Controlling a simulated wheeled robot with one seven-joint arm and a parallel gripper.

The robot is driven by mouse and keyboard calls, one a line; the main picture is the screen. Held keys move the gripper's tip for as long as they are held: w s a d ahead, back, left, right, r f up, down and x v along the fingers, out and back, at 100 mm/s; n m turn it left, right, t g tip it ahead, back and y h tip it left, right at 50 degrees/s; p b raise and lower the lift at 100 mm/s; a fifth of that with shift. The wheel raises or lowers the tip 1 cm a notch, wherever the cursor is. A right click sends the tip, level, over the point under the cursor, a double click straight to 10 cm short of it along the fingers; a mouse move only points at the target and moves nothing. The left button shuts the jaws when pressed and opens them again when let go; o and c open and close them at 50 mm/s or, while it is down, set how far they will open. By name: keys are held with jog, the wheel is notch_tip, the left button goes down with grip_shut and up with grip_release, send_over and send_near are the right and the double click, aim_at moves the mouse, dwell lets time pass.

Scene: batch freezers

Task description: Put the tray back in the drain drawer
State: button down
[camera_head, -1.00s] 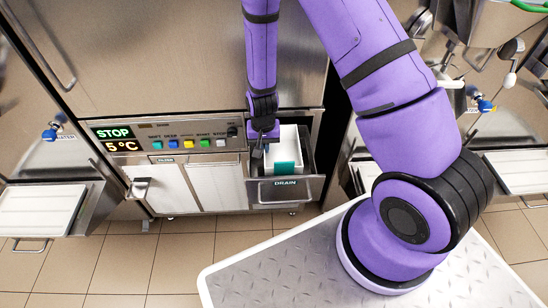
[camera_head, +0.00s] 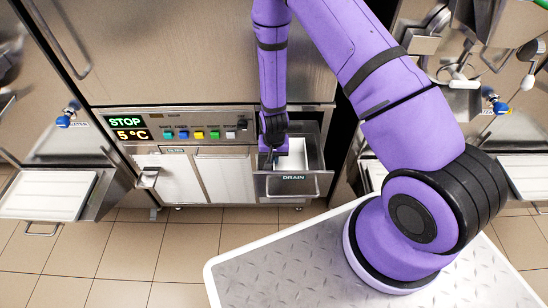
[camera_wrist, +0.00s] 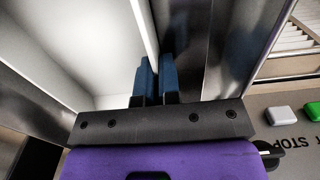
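The white tray (camera_head: 294,153) sits inside the open drain drawer (camera_head: 292,188), low behind the front panel marked DRAIN. My gripper (camera_head: 273,156) reaches down at the tray's left side. In the wrist view, my gripper's two blue fingers (camera_wrist: 156,80) are close together, one on each side of the thin wall of the tray (camera_wrist: 105,45), and appear shut on it. The tray's underside is hidden, so I cannot tell whether it rests on the drawer floor.
The control panel (camera_head: 185,131) with coloured buttons and a 5°C display is left of the drawer. Side trays (camera_head: 47,194) stand out at the far left and right. My base top is in front, with tiled floor (camera_head: 125,255) beside it.

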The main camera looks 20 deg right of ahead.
jog(key=c, duration=1.3)
grip_release()
jog(key=shift+f, duration=0.1)
jog(key=shift+c, duration=0.2)
notch_tip(320, 180, up, 12)
jog(key=shift+r, duration=0.25)
jog(key=s+d+r+n+t+y, duration=0.1)
jog(key=s+r, duration=0.1)
jog(key=r, duration=1.1)
jog(key=s+d+r+n+t, duration=0.1)
jog(key=r, duration=1.3)
jog(key=s+d+r+n+t, duration=0.1)
jog(key=s+d+r, duration=0.1)
jog(key=s+r, duration=0.6)
jog(key=s+d+r+n+t+h, duration=0.1)
jog(key=s+d+r+t, duration=0.1)
jog(key=s+r, duration=0.6)
jog(key=shift+s+d+n, duration=0.3)
jog(key=shift+s+d, duration=0.15)
jog(key=shift+s, duration=1.6)
